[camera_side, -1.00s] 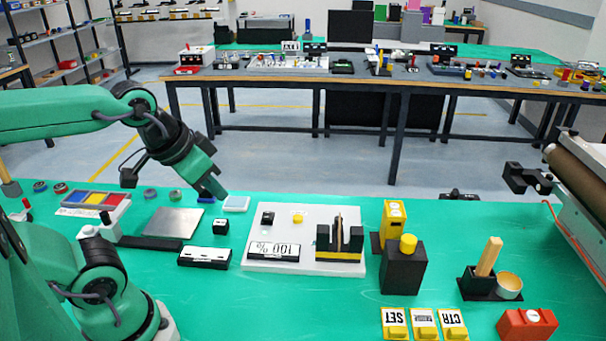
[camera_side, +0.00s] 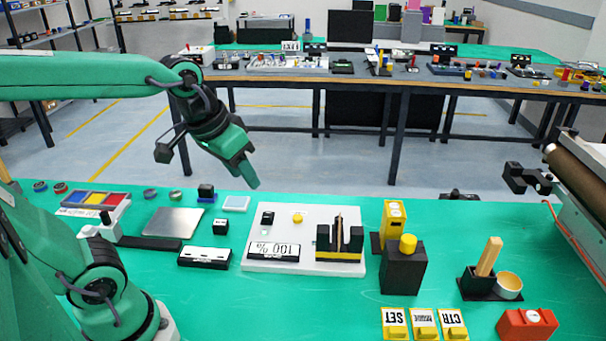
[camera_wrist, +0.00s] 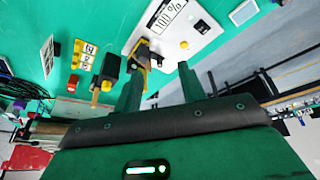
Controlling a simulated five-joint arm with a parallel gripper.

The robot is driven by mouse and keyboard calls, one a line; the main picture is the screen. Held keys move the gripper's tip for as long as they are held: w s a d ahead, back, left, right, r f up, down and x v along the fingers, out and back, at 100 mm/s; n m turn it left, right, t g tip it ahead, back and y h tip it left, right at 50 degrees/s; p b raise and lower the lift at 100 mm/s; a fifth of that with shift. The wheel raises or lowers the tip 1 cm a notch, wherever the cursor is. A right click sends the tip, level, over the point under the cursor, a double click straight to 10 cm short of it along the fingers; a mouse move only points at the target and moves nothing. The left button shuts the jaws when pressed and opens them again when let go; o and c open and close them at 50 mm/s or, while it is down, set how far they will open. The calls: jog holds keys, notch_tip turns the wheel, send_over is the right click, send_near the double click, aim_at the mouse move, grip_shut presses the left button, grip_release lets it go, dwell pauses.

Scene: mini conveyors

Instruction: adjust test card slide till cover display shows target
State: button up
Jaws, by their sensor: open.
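A white board (camera_side: 305,214) lies on the green table. It bears a display (camera_side: 273,251) reading "100 %", upside down in the side view, and a black slotted holder (camera_side: 325,240) with a yellow strip and a thin upright card (camera_side: 340,230). The display also shows in the wrist view (camera_wrist: 166,15), with the holder (camera_wrist: 141,50) partly hidden near a fingertip. My gripper (camera_side: 254,184) is in the air behind and left of the board, pointing down to the right. In the wrist view its two fingers (camera_wrist: 158,80) are apart, with nothing held between them.
A black block with a yellow knob (camera_side: 404,265) and a yellow piece (camera_side: 394,220) stand right of the board. Labelled yellow buttons (camera_side: 424,324) and a red box (camera_side: 527,325) lie at the front right. A black-and-white box (camera_side: 205,257) lies left of the board.

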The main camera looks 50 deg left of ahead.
jog(key=w+d+f+n+g, duration=0.1)
jog(key=w+f, duration=0.1)
jog(key=w, duration=0.5)
jog(key=w+f+n+g, duration=0.1)
jog(key=w+f, duration=0.1)
jog(key=w, duration=0.5)
jog(key=w+f, duration=0.3)
jog(key=w+f+n+g, duration=0.1)
jog(key=w+f, duration=0.2)
jog(key=f, duration=0.1)
jog(key=w+d+f+g, duration=0.1)
jog(key=w+f, duration=0.2)
jog(key=w, duration=0.1)
jog(key=shift+d+f+n, duration=0.1)
jog(key=shift+f+n, duration=0.2)
jog(key=shift+w+f+g, duration=0.15)
jog(key=shift+f+g, duration=0.15)
jog(key=shift+f, duration=0.05)
jog(key=shift+f, duration=0.1)
jog(key=shift+f, duration=3.8)
grip_shut()
